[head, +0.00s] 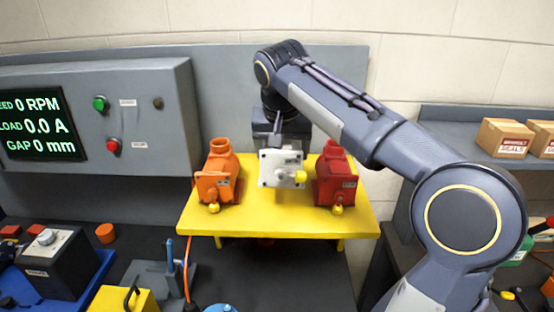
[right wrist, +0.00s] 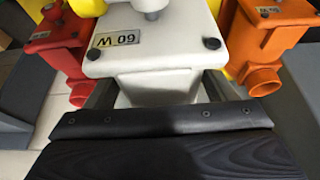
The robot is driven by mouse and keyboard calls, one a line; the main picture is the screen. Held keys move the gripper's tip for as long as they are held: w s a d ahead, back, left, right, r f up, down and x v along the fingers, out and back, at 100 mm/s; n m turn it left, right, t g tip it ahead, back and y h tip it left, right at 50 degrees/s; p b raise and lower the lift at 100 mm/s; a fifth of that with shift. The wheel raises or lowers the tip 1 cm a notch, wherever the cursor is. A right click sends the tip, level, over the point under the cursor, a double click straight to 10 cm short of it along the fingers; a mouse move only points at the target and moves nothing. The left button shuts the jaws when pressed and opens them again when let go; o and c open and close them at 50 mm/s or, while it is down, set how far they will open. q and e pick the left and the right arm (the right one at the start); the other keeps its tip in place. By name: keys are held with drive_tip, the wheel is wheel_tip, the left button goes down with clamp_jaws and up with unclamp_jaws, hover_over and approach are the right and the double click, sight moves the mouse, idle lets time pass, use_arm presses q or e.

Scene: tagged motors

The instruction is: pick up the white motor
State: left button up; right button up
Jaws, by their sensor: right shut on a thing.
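The white motor (head: 281,168) is at the middle of the yellow stand (head: 250,222), between the orange motor and the red motor. It looks upright, with a yellow shaft end facing me. My right gripper (head: 281,138) comes down on it from above and behind, and is shut on it. In the right wrist view the white motor (right wrist: 150,60) sits between the fingers and bears a "60 W" tag. Its lower edge sits higher in the head view than its neighbours' do; I cannot tell whether it touches the stand. My left gripper is not in view.
The orange motor (head: 217,180) stands close on the left and the red motor (head: 335,180) close on the right. A grey control box (head: 150,110) is at the left. Boxes (head: 503,138) sit on a right shelf. The stand's front strip is clear.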

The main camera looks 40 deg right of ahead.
drive_tip(key=s+a+r, duration=0.3)
drive_tip(key=s+r, duration=0.2)
drive_tip(key=s, duration=0.4)
drive_tip(key=shift+s+a, duration=0.15)
drive_tip(key=shift+a, duration=0.05)
